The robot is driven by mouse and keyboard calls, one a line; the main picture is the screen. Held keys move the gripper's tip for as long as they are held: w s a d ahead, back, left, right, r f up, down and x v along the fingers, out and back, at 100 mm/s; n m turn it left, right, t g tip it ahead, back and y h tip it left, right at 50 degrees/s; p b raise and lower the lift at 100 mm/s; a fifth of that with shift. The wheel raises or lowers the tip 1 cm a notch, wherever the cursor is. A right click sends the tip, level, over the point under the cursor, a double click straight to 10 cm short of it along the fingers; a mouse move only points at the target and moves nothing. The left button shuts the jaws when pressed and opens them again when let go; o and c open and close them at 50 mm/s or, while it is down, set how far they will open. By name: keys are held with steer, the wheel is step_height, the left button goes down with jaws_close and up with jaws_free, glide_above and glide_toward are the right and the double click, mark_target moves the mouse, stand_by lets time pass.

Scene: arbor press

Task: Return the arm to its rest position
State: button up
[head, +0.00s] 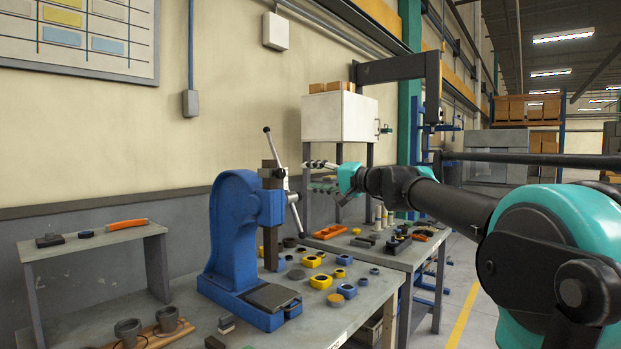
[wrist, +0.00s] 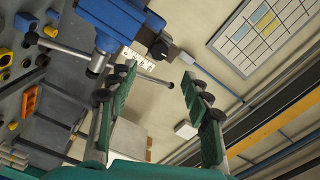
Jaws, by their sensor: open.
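My arm reaches in from the right of the head view, and my gripper (head: 322,165) is at its end, just right of the press lever. In the wrist view my gripper (wrist: 160,95) has its two green fingers spread apart with nothing between them. The blue arbor press (head: 232,230) stands on the workbench, left of my gripper. Its lever (head: 293,205) has a dark ball at each end and runs steeply. In the wrist view the press (wrist: 110,22) is at the top, beyond the fingertips, and its lever (wrist: 60,47) crosses behind the left finger.
Yellow and dark round parts lie on the workbench (head: 375,290) right of the press. A second bench with an orange tray (head: 330,232) stands behind. A white cabinet (head: 340,117) is behind my gripper. A small shelf (head: 90,240) stands left. The aisle floor (head: 465,285) looks clear.

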steer(key=s+d+f+n+g+h, duration=0.15)
steer(key=s+f, duration=0.25)
steer(key=f, duration=0.7)
steer(key=s+d+f+g+h, duration=0.1)
steer(key=s+f+h, duration=0.25)
steer(key=f, duration=0.65)
steer(key=s+d+f+n+g+h, duration=0.15)
steer(key=s+f, duration=0.35)
steer(key=f, duration=0.6)
steer(key=s+d+f+g+h, duration=0.1)
steer(key=s+d+f+h, duration=0.3)
steer(key=s+d+f, duration=0.3)
steer(key=s+d+f+g+h, duration=0.1)
steer(key=s+d+f+h, duration=0.2)
steer(key=s+d+f, duration=0.5)
step_height(320, 180, down, 8)
steer(key=shift+s+r+g+h, duration=0.1)
steer(key=shift+s+g+h, duration=0.3)
steer(key=shift+s, duration=0.8)
